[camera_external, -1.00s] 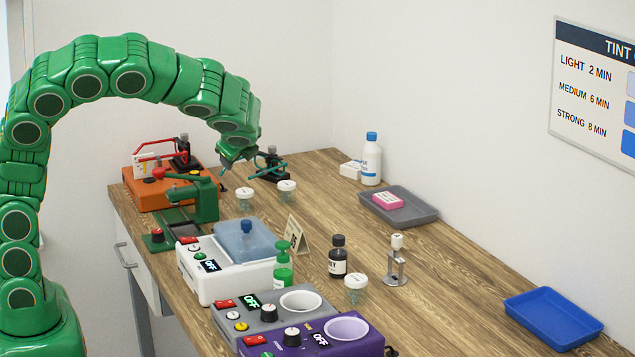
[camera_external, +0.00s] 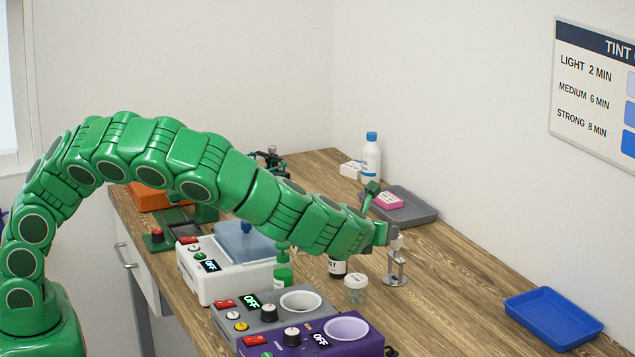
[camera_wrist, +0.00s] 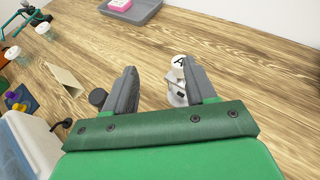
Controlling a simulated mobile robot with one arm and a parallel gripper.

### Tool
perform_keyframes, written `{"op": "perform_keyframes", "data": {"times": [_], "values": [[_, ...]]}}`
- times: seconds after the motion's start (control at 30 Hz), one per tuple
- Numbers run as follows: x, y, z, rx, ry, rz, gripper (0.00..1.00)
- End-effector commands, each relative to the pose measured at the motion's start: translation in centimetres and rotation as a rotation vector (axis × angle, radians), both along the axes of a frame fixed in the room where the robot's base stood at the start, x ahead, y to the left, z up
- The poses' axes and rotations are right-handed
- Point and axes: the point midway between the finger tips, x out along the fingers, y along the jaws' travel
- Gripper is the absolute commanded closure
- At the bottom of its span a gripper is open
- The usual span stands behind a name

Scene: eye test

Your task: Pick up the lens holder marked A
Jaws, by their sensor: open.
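The lens holder marked A (camera_external: 396,266) stands upright on the wooden bench, a silver metal stand with a white cap. In the wrist view the cap of the lens holder (camera_wrist: 179,62) shows a black A. My gripper (camera_external: 383,215) is open beside the top of the holder. In the wrist view the two grey fingers of my gripper (camera_wrist: 160,85) are spread apart. The holder shows in the gap, close to the right finger, which hides part of it. I cannot tell whether they touch.
A clear jar with a white lid (camera_external: 355,290) and a dark bottle (camera_external: 337,268) stand left of the holder. A grey tray (camera_external: 418,215) with a pink block (camera_external: 390,201) lies behind. A blue tray (camera_external: 553,318) lies at the right. Bench between holder and blue tray is clear.

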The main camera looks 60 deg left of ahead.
Motion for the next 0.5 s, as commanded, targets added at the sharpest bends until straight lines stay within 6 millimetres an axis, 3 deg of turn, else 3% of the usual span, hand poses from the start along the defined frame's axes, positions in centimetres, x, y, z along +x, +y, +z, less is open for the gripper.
{"op": "perform_keyframes", "data": {"times": [0.17, 0.5], "values": [[0.5, -1.8, -0.9, 0.023, 0.014, -0.048, 0.44], [2.3, -0.5, -2.0, 0.024, 0.016, -0.050, 0.44]]}}
